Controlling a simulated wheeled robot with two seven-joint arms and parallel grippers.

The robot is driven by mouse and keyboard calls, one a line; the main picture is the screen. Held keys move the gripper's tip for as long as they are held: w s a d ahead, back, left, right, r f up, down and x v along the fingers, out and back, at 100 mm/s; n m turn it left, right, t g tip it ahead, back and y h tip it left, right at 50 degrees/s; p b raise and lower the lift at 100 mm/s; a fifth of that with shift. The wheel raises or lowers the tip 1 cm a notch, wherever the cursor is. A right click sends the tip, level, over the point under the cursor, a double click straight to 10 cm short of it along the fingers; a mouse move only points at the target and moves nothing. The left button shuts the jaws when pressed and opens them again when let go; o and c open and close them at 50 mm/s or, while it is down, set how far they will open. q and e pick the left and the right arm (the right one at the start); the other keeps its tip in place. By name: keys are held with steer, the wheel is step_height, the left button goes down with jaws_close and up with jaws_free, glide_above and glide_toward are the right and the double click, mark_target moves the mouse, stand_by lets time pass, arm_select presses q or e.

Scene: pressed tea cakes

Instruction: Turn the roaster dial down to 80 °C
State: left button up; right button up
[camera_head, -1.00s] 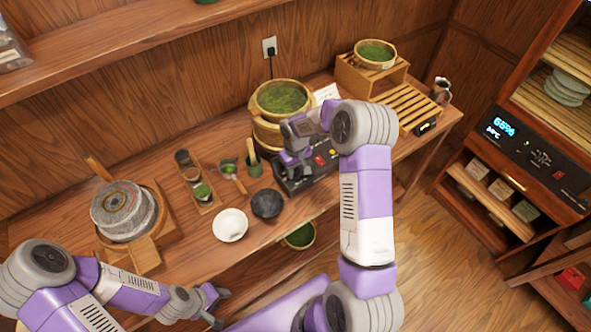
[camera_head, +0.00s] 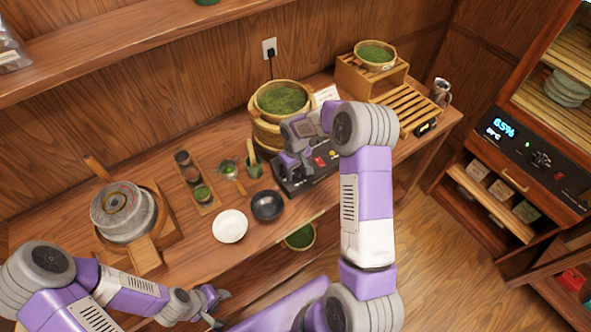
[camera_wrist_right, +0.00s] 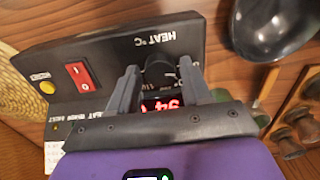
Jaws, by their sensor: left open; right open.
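The roaster's black control box (camera_head: 318,170) stands on the bench in front of the steamer-like wooden tub. In the right wrist view its sloped panel (camera_wrist_right: 100,62) reads "HEAT °C" upside down, above a round black dial (camera_wrist_right: 160,72). A red digital display (camera_wrist_right: 160,104) is partly hidden by my gripper, so I cannot read it surely. My right gripper (camera_wrist_right: 160,85) is open, with one finger on each side of the dial; I cannot tell whether they touch it. In the head view my right gripper (camera_head: 290,168) is over the box's left end. My left gripper (camera_head: 218,305) is open and empty near the front edge.
The panel has a red switch (camera_wrist_right: 80,76) and yellow button (camera_wrist_right: 47,87). Near the box are a black bowl (camera_head: 267,206), a white bowl (camera_head: 230,226) and a wooden tub of green leaves (camera_head: 268,135). A stone press (camera_head: 122,212) stands left.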

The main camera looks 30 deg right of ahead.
mark_target(295, 173)
steer(key=shift+r, duration=0.1)
step_height(295, 173, up, 8)
steer(key=shift+f, duration=0.25)
stand_by(0.5)
